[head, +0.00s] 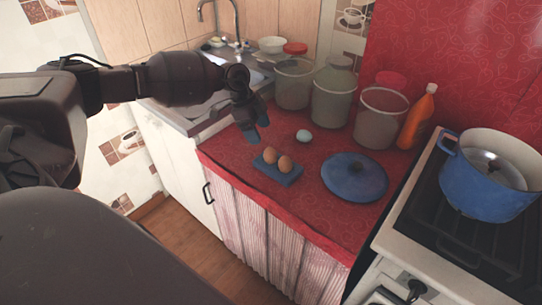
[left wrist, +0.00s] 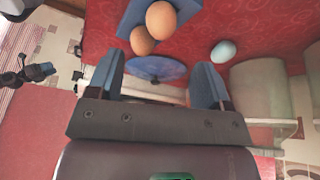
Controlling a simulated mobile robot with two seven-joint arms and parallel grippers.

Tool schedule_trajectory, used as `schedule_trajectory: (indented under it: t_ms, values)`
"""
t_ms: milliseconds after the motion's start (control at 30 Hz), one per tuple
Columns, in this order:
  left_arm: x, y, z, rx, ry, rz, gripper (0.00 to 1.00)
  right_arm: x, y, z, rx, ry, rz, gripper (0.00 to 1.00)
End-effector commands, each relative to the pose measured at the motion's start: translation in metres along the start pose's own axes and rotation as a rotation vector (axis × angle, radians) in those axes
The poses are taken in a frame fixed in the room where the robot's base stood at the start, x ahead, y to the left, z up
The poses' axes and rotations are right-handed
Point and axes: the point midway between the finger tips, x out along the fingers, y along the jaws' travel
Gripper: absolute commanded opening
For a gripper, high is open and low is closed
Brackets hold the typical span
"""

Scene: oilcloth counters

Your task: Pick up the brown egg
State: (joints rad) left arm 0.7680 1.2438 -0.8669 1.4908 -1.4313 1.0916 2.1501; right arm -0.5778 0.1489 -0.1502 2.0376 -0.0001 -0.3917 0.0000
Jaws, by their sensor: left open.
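Two brown eggs, a left one (head: 270,155) and a right one (head: 285,164), sit in a small blue holder (head: 291,180) on the red counter. In the left wrist view the brown eggs (left wrist: 161,19) (left wrist: 143,41) and the holder (left wrist: 131,17) show at the top, beyond the fingertips. My left gripper (head: 258,128) is open and empty, above the counter, behind and left of the eggs and apart from them. Its two blue-tipped fingers (left wrist: 158,74) are spread in the left wrist view. My right gripper is not in view.
A pale blue egg (head: 304,136) lies on the counter behind the holder. A blue lid (head: 354,178) lies to the right. Several large jars (head: 332,100) and an orange bottle (head: 417,117) stand at the back. A blue pot (head: 490,187) stands on the stove at right.

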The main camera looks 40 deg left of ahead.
Motion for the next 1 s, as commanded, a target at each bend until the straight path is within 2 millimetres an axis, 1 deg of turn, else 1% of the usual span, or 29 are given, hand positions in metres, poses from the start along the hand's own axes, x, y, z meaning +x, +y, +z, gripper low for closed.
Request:
schedule_trajectory:
  t_ms: [33,133,200,433,700,800,1000]
  values:
    - [0.011,0.001,0.001,0.0,-0.001,0.005,0.73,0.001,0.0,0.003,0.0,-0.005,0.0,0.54]
    - [0.026,0.001,0.001,0.0,0.001,0.004,0.73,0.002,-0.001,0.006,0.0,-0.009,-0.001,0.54]
    - [0.034,0.0,0.0,0.001,0.001,0.003,0.73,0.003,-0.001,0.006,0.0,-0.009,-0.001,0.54]
    - [0.046,0.0,0.001,0.002,0.0,0.002,0.73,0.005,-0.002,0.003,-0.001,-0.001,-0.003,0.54]
    - [0.083,0.0,0.003,0.002,0.0,0.005,0.73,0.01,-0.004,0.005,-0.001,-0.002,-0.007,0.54]
    - [0.089,0.0,0.003,0.002,0.001,0.002,0.73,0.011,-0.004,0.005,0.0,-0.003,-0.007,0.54]
    - [0.088,-0.001,0.002,0.002,0.001,-0.001,0.73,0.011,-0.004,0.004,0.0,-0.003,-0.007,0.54]
